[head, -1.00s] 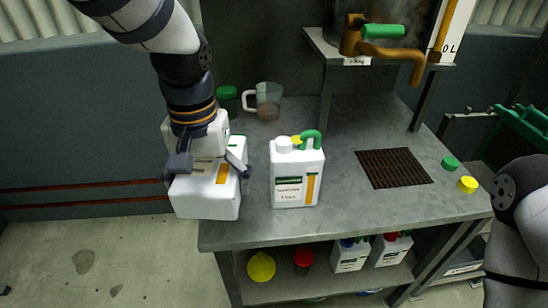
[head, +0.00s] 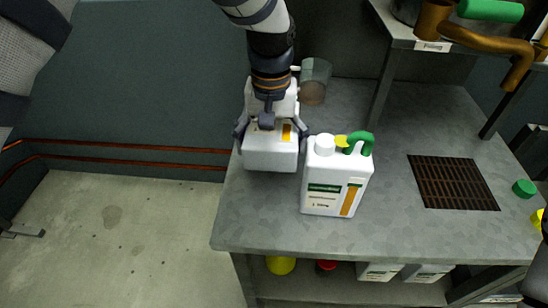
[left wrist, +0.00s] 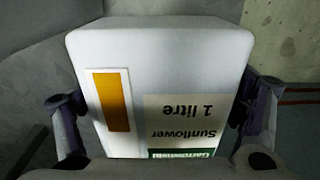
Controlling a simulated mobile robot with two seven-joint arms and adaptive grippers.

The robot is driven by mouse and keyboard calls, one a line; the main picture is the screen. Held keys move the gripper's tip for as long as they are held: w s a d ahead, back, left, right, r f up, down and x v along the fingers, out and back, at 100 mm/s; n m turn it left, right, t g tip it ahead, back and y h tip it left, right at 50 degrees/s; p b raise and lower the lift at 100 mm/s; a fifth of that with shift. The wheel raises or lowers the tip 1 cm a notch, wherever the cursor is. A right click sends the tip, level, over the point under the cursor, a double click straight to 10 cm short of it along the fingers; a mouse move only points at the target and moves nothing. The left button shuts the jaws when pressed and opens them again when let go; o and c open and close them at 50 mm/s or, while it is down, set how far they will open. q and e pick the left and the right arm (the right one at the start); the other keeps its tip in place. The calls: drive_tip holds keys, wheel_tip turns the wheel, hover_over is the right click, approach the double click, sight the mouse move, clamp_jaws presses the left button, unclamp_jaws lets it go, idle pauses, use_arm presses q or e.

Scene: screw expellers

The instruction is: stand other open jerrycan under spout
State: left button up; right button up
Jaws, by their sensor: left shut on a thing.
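My left gripper (head: 271,128) is shut on a white jerrycan (head: 270,157), one finger on each side. In the left wrist view this jerrycan (left wrist: 180,70) fills the space between the fingers, with an upside-down "Sunflower 1 litre" label; its top and opening are hidden. It appears at the bench's left side; I cannot tell if it touches the bench. A second white jerrycan (head: 336,190) stands upright just to its right, with a green handle and a yellow part on top. The brass spout (head: 490,40) with a green lever is at upper right.
A dark grate (head: 453,183) is set in the grey bench (head: 390,235). A green cap (head: 524,188) and a yellow cap (head: 540,219) lie right of it. A clear jug (head: 315,78) stands behind my left gripper. The bench between the standing jerrycan and grate is clear.

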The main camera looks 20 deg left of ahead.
use_arm(q)
wheel_tip(320, 180, down, 5)
drive_tip(key=shift+r, duration=0.3)
use_arm(e)
drive_tip(key=shift+s+f, duration=0.2)
drive_tip(key=shift+f, duration=0.05)
use_arm(q)
drive_tip(key=o, duration=1.7)
drive_tip(key=shift+f, duration=0.2)
wheel_tip(320, 180, up, 12)
drive_tip(key=shift+f+p, duration=0.2)
drive_tip(key=shift+p, duration=0.15)
drive_tip(key=shift+w+r, duration=0.15)
drive_tip(key=shift+r, duration=0.05)
drive_tip(key=shift+w+a+f+b, duration=0.15)
drive_tip(key=shift+w+f+b, duration=0.15)
drive_tip(key=shift+w, duration=0.35)
drive_tip(key=shift+w+a+f+b, duration=0.2)
drive_tip(key=shift+w+b, duration=0.2)
drive_tip(key=shift+w, duration=0.2)
wheel_tip(320, 180, down, 11)
drive_tip(key=shift+a+f, duration=0.1)
drive_tip(key=shift+f, duration=0.05)
use_arm(e)
drive_tip(key=shift+s+f, duration=0.4)
